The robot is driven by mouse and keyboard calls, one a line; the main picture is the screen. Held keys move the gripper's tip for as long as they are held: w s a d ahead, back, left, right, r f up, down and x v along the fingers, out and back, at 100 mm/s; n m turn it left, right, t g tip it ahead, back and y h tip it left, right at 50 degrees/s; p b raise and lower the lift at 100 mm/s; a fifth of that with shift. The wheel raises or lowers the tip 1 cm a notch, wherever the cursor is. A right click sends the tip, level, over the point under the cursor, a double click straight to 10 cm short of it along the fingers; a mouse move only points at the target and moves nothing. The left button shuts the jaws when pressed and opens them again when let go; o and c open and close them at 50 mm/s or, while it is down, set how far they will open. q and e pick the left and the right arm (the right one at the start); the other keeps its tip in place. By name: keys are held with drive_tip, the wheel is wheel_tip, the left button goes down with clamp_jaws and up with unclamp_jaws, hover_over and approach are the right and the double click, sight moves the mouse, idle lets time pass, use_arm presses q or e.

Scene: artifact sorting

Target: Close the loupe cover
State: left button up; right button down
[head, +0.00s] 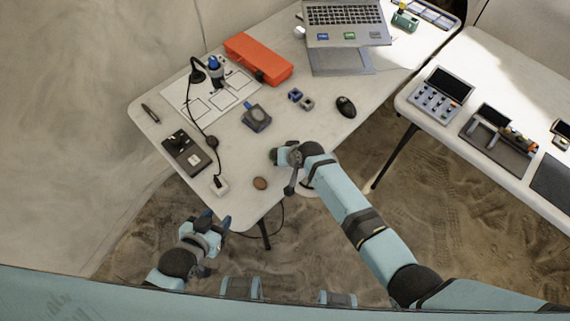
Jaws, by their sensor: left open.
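A small blue-grey device with a rounded top (256,117), which looks like the loupe, lies near the middle of the left table (325,135). Whether its cover stands open or shut is too small to tell. My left gripper (216,219) is open and empty off the table's near edge, well below the loupe in the picture. My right gripper (277,156) is over the table near its front edge, below and right of the loupe and apart from it. Its fingers are too small and dark to read.
A second table (500,85) stands right.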

drive_tip(key=shift+w+a+f, duration=0.2)
drive_tip(key=shift+w+f, duration=0.05)
drive_tip(key=shift+w, duration=0.1)
drive_tip(key=shift+a, duration=0.1)
drive_tip(key=shift+s+a, duration=0.1)
drive_tip(key=shift+a, duration=0.05)
use_arm(q)
drive_tip(key=shift+w+a+r, duration=0.4)
drive_tip(key=shift+w+a, duration=0.15)
drive_tip(key=shift+w, duration=0.15)
drive_tip(key=shift+s+d+f, duration=0.1)
drive_tip(key=shift+f, duration=0.1)
use_arm(e)
drive_tip(key=shift+w, duration=0.85)
use_arm(q)
drive_tip(key=shift+f, duration=0.35)
drive_tip(key=shift+r, duration=0.1)
